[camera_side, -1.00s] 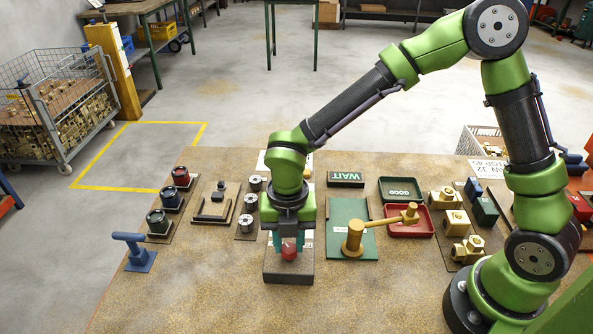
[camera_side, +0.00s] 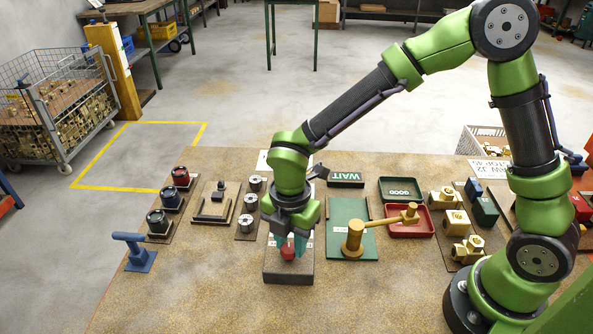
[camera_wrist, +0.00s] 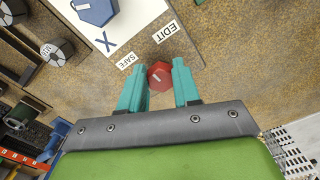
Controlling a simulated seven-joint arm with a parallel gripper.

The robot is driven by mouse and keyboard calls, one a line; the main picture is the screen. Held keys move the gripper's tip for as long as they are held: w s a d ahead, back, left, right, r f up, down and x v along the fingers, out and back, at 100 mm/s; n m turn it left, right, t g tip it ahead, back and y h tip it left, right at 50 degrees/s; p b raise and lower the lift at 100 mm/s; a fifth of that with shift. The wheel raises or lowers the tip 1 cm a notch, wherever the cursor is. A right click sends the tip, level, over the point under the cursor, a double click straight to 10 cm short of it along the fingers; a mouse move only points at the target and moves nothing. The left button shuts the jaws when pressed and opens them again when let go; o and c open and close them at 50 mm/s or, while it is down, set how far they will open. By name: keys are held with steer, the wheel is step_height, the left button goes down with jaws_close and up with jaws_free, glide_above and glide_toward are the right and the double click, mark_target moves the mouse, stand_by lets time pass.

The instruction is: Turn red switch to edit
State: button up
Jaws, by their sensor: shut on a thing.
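The red switch (camera_side: 288,250) is a red knob on a dark grey box (camera_side: 288,274) at the front of the table. In the wrist view the red switch (camera_wrist: 160,75) shows a pale pointer line. The SAFE label (camera_wrist: 127,61) lies to its upper left and the EDIT label (camera_wrist: 165,32) straight above it. My gripper (camera_side: 288,246) points down over the box with its teal fingers on either side of the knob. In the wrist view my gripper (camera_wrist: 159,82) is shut on the knob. The pointer line slants; I cannot tell exactly which label it meets.
A blue knob (camera_wrist: 95,10) sits on a white plate marked X. A red tray (camera_side: 400,231) and WAIT sign (camera_side: 346,178) lie beyond. The table front is bare.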

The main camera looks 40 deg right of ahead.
steer(key=m, duration=0.4)
steer(key=shift+s+m, duration=0.2)
steer(key=shift+m, duration=0.1)
steer(key=shift+s+m, duration=0.1)
steer(key=shift+m, duration=1.5)
steer(key=o, duration=1.1)
steer(key=shift+c, duration=0.2)
steer(key=shift+r, duration=0.1)
step_height(320, 180, up, 17)
